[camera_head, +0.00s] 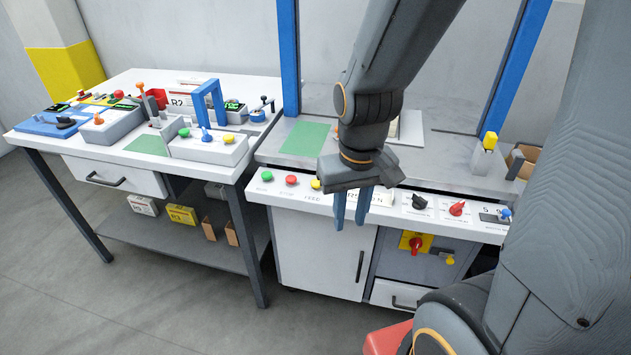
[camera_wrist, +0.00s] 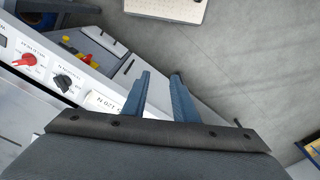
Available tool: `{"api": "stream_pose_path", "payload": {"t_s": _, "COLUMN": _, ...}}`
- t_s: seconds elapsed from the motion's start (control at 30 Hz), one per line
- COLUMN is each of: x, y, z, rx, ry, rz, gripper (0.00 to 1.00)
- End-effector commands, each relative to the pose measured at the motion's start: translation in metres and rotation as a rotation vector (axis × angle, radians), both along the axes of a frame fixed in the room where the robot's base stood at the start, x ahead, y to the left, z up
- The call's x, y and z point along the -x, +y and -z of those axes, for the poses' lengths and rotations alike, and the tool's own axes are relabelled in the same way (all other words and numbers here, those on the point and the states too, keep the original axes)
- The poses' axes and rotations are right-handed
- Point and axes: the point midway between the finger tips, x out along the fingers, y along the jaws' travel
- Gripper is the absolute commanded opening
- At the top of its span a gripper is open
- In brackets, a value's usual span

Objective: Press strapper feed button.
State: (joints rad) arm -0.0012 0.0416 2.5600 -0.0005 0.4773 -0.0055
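The strapper's white front panel (camera_head: 400,213) carries a green button (camera_head: 267,175), a red button (camera_head: 291,180) and a yellow button (camera_head: 316,184) in the head view. The lettering under the yellow button appears to read FEED. My gripper (camera_head: 350,226) points down in front of the panel, just right of the yellow button and apart from it. In the wrist view my gripper (camera_wrist: 161,76) shows two blue fingers with an empty gap between them. The three buttons do not show in the wrist view.
A black knob (camera_head: 419,202), a red knob (camera_head: 457,208) and a blue-tipped switch (camera_head: 505,213) sit further right on the panel. A red-and-yellow rotary switch (camera_head: 415,243) is below. Blue uprights (camera_head: 289,60) frame the strapper. A cluttered side table (camera_head: 75,145) stands left.

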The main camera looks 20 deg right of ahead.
Motion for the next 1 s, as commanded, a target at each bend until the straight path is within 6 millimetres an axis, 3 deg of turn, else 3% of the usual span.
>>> {"api": "stream_pose_path", "payload": {"t_s": 0.03, "x": 0.0, "y": 0.0, "z": 0.0, "rx": 0.0, "ry": 0.0, "rz": 0.0, "gripper": 0.17}}
{"api": "stream_pose_path", "payload": {"t_s": 0.13, "x": 0.0, "y": 0.0, "z": 0.0, "rx": 0.0, "ry": 0.0, "rz": 0.0, "gripper": 0.0}}
{"api": "stream_pose_path", "payload": {"t_s": 1.0, "x": 0.0, "y": 0.0, "z": 0.0, "rx": 0.0, "ry": 0.0, "rz": 0.0, "gripper": 0.0}}
